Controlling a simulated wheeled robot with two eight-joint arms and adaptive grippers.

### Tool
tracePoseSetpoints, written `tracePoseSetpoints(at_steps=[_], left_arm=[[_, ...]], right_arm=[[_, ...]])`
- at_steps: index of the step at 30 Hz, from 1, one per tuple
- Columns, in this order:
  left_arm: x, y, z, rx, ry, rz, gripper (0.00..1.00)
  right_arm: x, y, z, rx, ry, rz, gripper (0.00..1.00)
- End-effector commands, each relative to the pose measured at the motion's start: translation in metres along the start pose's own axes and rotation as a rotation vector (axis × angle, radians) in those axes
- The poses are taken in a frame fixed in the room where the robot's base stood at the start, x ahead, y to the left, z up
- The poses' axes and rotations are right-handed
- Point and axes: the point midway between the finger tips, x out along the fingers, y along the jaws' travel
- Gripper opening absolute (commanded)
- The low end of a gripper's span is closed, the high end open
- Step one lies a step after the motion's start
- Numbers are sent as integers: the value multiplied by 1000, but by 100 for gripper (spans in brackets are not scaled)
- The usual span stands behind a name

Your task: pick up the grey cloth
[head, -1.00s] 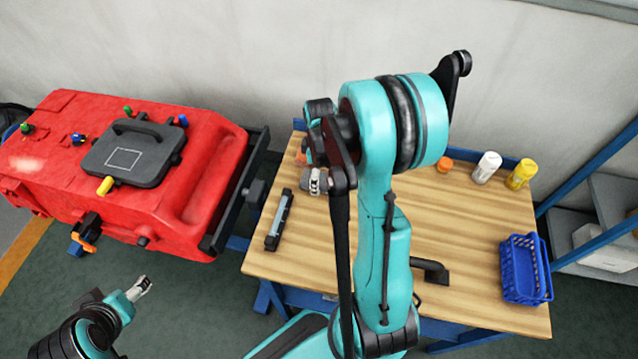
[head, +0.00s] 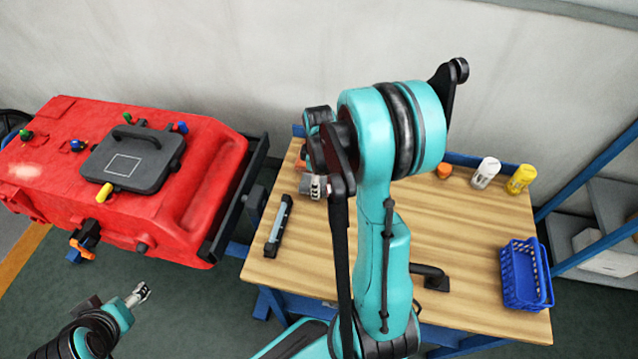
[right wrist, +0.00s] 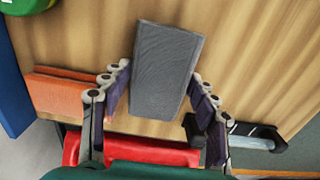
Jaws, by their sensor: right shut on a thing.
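The grey cloth (right wrist: 166,68) shows in the right wrist view as a flat dark-grey rectangle between the two fingers of my right gripper (right wrist: 160,92). The gripper is shut on it, with a pad at each side edge. Wooden tabletop lies behind the cloth; I cannot tell whether it touches the wood. In the head view my right gripper (head: 314,186) is over the table's left part, mostly hidden by my arm, and the cloth cannot be made out. My left gripper (head: 138,294) hangs above the floor at lower left, away from the table; its finger opening is too small to judge.
The wooden table (head: 460,225) holds a blue basket (head: 526,273), a white bottle (head: 485,172), a yellow bottle (head: 521,178), a dark handled tool (head: 431,277) and a long dark bar (head: 278,226). A red scrubber tank (head: 60,180) stands left. The table's right middle is clear.

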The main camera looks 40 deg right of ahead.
Motion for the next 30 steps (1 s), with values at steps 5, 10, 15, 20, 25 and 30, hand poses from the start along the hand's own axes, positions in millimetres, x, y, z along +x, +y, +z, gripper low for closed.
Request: tracePoseSetpoints(at_steps=[5, 10, 15, 20, 25, 30], left_arm=[[-13, 0, -10, 0, 0, 0, 66], [-22, 0, -16, 0, 0, 0, 66], [-30, 0, -21, 0, 0, 0, 66], [-35, 0, -25, 0, 0, 0, 66], [-38, 0, -27, 0, 0, 0, 66], [-38, 0, -27, 0, 0, 0, 66]], right_arm=[[-35, 0, 0, 0, 0, 0, 35], [-57, -15, 36, 6, 0, 0, 35], [-78, -29, 69, 5, 0, 0, 35], [-91, -38, 92, 4, 0, 0, 35], [-99, -43, 105, 2, 0, 0, 35], [-101, -44, 108, 0, 0, 0, 35]])
